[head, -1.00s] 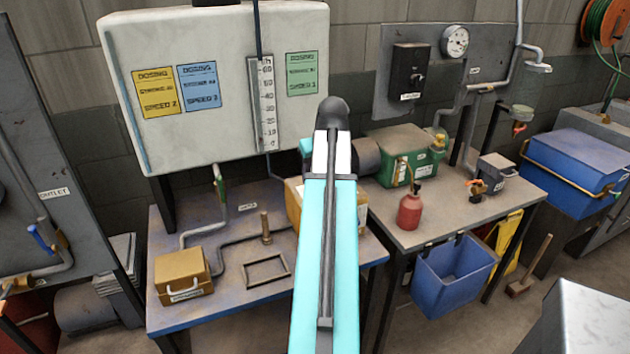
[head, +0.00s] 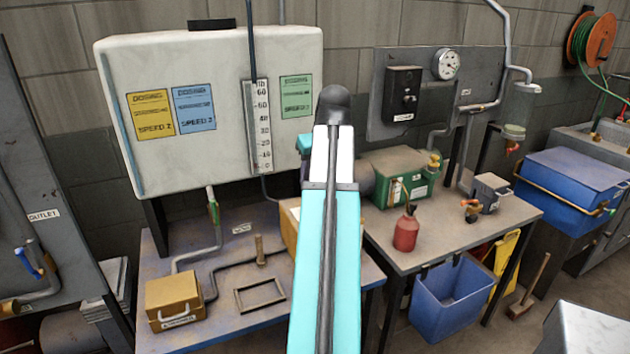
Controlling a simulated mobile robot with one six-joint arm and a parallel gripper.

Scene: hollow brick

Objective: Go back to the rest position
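My arm reaches up through the middle of the head view, with a turquoise link, a white section and a dark rounded joint at its top. My gripper is not visible; no fingers show in this view. The arm covers part of the workbench and part of a yellow-brown box (head: 288,226) behind it. No held object can be seen.
A white tank (head: 215,140) with a scale stands above the left bench (head: 225,328). The right bench (head: 450,232) carries a green pump (head: 398,172) and a red oil can (head: 405,232). A blue bin (head: 450,300) hangs below. A broom (head: 530,285) leans nearby.

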